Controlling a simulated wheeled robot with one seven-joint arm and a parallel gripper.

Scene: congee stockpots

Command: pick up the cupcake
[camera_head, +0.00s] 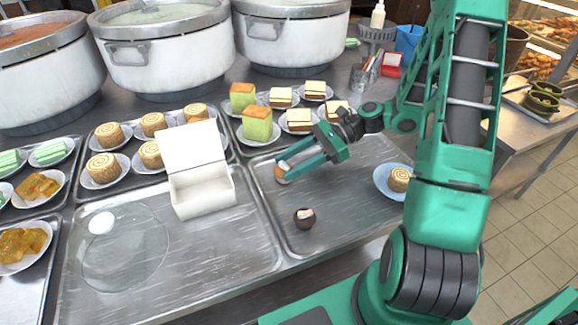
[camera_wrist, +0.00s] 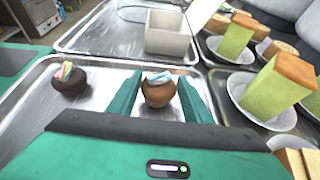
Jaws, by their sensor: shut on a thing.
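A brown cupcake (camera_wrist: 159,92) with a pale blue and white top sits between the two fingers of my gripper (camera_wrist: 160,100) in the wrist view. The fingers flank it on both sides. In the head view my gripper (camera_head: 287,168) is shut on this cupcake (camera_head: 281,172) at or just above the metal tray. I cannot tell whether it touches the tray. A second, darker cupcake (camera_head: 304,217) with a colourful top stands on the same tray nearer the front; it also shows at left in the wrist view (camera_wrist: 70,79).
An open white box (camera_head: 204,195) stands left of my gripper, beside a clear glass plate (camera_head: 124,247) with a white egg-like thing. Plates of cakes (camera_head: 258,124) stand behind my gripper. A blue plate (camera_head: 386,181) with a roll is at right. Large pots line the back.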

